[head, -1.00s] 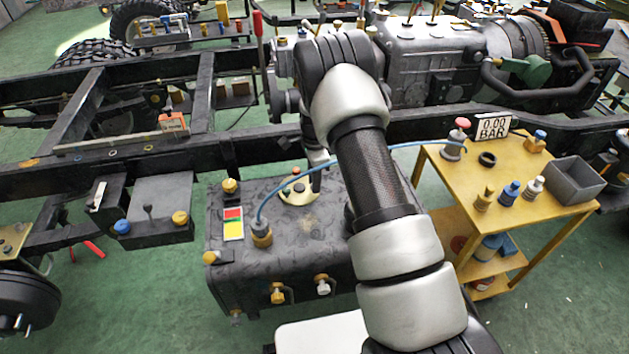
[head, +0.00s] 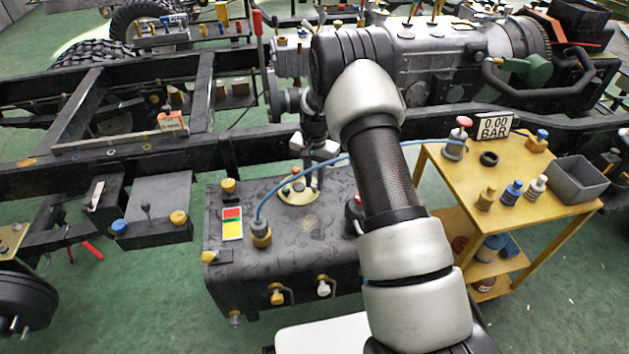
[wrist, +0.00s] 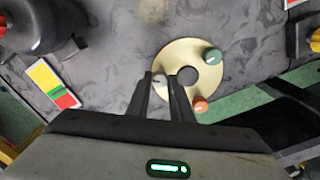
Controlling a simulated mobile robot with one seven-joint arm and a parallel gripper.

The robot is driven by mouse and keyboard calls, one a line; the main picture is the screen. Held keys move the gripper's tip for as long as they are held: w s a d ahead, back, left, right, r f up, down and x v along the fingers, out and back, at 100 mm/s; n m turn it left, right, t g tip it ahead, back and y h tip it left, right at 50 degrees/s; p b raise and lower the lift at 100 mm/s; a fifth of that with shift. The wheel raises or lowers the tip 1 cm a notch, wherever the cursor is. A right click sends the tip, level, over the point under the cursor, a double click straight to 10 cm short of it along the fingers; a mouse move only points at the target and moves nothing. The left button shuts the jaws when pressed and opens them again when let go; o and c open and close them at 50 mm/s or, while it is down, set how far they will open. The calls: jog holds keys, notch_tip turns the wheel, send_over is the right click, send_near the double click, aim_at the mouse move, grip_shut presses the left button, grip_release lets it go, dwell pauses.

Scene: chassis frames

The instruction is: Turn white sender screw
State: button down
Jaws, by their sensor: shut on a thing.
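The pale round sender plate (head: 300,197) is on top of the dark tank (head: 300,235). In the wrist view the plate (wrist: 207,62) has a dark central hole, a green screw (wrist: 212,56) and an orange screw (wrist: 200,104). My gripper (wrist: 164,80) is shut on the white sender screw (wrist: 159,81) at the plate's edge, and the fingers hide part of it. In the head view my gripper (head: 312,186) points down at the plate, and the screw between its fingers is too small to make out.
A red-yellow-green label (head: 232,224) is on the tank. The gauge (head: 494,126) reads 0.00 BAR. Truck frame rails lie behind.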

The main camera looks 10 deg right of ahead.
aim_at(315, 184)
jog(key=n, duration=0.4)
jog(key=shift+n, duration=2.2)
jog(key=c, duration=1.6)
grip_release()
jog(key=shift+o, duration=0.2)
notch_tip(315, 184, up, 17)
jog(key=p, duration=0.2)
jog(key=shift+r+p, duration=0.2)
jog(key=shift+p, duration=0.2)
